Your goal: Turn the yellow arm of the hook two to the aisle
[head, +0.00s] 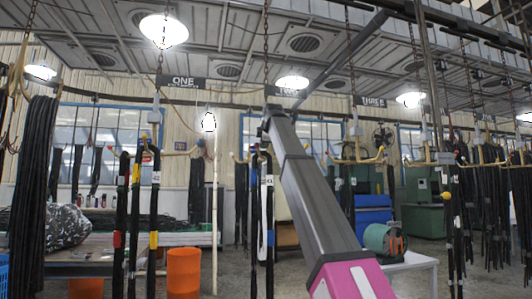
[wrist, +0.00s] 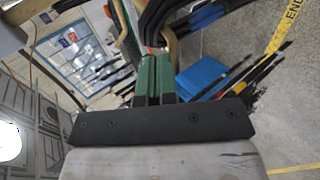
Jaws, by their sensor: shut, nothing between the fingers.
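Hook two hangs on a chain under the "TWO" sign (head: 287,91), which my arm partly covers. Its yellow arm (head: 240,157) shows to the left of my arm in the head view, with black hoses (head: 254,200) hanging below. The rest of the hook is hidden behind my arm. My gripper (wrist: 153,62) shows in the wrist view as green fingers, shut and empty. A tan curved bar (wrist: 172,48) shows close beside the fingertips, with dark hoses (wrist: 190,18) near it. I cannot tell whether the fingers touch the bar.
Hook one with its hoses (head: 154,190) hangs to the left, under the "ONE" sign (head: 182,82). Hook three (head: 356,155) hangs to the right. A thick hose bundle (head: 34,180) hangs far left.

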